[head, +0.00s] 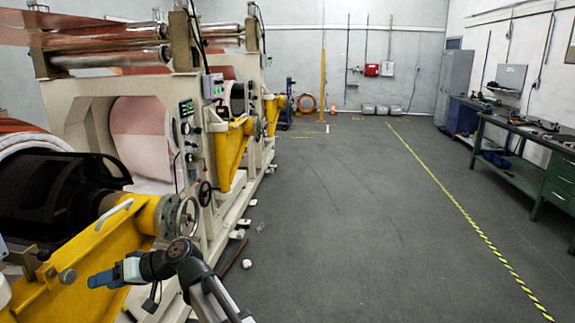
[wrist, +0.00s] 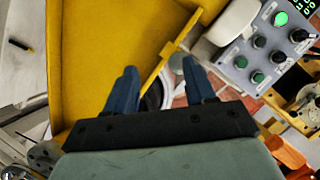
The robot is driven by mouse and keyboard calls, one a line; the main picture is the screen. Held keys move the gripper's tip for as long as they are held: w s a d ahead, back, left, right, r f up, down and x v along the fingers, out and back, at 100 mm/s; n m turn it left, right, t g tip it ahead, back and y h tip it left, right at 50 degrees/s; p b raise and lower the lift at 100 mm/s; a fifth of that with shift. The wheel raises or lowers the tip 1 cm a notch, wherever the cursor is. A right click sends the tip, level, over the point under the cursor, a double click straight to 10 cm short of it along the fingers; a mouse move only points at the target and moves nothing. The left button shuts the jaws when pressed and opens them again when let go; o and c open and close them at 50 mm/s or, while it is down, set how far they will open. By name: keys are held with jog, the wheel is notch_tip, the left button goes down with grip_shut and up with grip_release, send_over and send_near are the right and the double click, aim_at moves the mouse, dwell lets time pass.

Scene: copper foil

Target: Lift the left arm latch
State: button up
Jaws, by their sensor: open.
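A yellow machine arm (head: 95,255) is at the lower left in the head view. A pale curved handle (head: 114,212) is on its upper edge, and a round grey knob (head: 67,277) is on its side. I cannot tell which part is the latch. My gripper (head: 92,281) is beside the yellow arm, with its blue fingers pointing left, just right of and below the knob. In the wrist view my gripper (wrist: 160,75) is open, with nothing visible between its fingers. The yellow surface (wrist: 100,40) fills the upper left there; contact is not clear.
A dark roll core (head: 60,190) lies behind the yellow arm. A control panel (wrist: 265,45) is at the wrist view's upper right. The grey floor (head: 350,220) to the right is open.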

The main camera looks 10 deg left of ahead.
jog(key=d+f+m+t+h, duration=0.1)
jog(key=d+f+m+h, duration=0.4)
jog(key=d+f, duration=1.45)
jog(key=d+f+t+h, duration=0.2)
jog(key=d+f+h, duration=0.6)
jog(key=d+f, duration=1.2)
jog(key=s+d+f+m+g+h, duration=0.25)
jog(key=s+d+f, duration=0.35)
jog(key=d+f, duration=0.65)
jog(key=s+d+f+m+g, duration=0.1)
jog(key=s+d+f+g, duration=0.1)
jog(key=s+d+f, duration=0.2)
jog(key=s+d+f+m+g+y, duration=0.1)
jog(key=s+d+f+m+g, duration=0.1)
jog(key=s+d+f, duration=0.3)
jog(key=s+d, duration=0.4)
jog(key=s, duration=0.3)
jog(key=shift+d, duration=0.2)
jog(key=shift+d+m+y, duration=0.35)
jog(key=shift+d, duration=0.1)
